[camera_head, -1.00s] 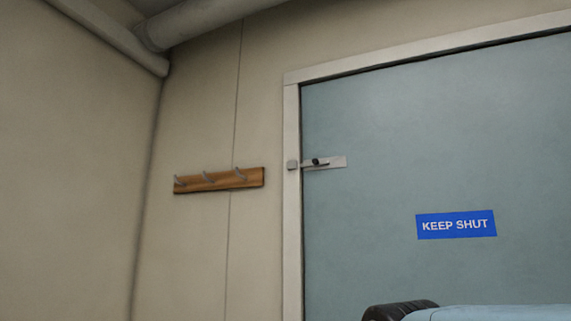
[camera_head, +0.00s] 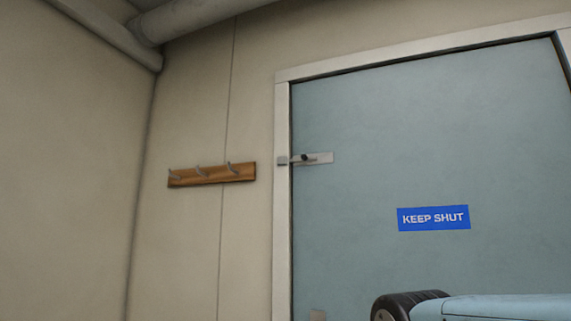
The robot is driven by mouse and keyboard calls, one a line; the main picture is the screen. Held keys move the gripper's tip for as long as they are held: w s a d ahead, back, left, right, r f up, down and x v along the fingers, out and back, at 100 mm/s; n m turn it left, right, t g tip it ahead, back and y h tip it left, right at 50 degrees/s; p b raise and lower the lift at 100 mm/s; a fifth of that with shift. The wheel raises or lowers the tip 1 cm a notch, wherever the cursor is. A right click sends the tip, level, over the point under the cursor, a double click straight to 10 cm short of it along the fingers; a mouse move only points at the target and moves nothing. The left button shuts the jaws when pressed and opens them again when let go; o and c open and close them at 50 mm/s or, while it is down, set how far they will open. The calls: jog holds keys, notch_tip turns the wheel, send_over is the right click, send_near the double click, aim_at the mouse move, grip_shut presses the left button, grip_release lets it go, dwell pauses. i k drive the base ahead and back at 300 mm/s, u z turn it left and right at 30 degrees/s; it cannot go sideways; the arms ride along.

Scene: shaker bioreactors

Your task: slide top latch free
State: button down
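The top latch (camera_head: 318,158) is a small pale plate with a dark knob, fixed high on the blue-grey door (camera_head: 400,130) near its left edge. A small grey keeper block (camera_head: 282,161) sits beside it on the pale door frame (camera_head: 281,230). The bolt end lies close to the keeper; how far it reaches in is too small to tell. The door looks shut. Part of my blue arm with a black ring shows at the bottom right, below and right of the latch and well apart from it. My gripper is not in view.
A blue KEEP SHUT sign (camera_head: 433,218) is on the door. A wooden hook rail (camera_head: 212,175) is on the wall left of the frame. Pipes (camera_head: 190,18) run along the top left. A small pale piece (camera_head: 317,315) shows at the bottom edge, on the door.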

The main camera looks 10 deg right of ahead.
aim_at(305, 158)
jog(key=z, duration=0.05)
jog(key=i, duration=0.9)
jog(key=u, duration=0.05)
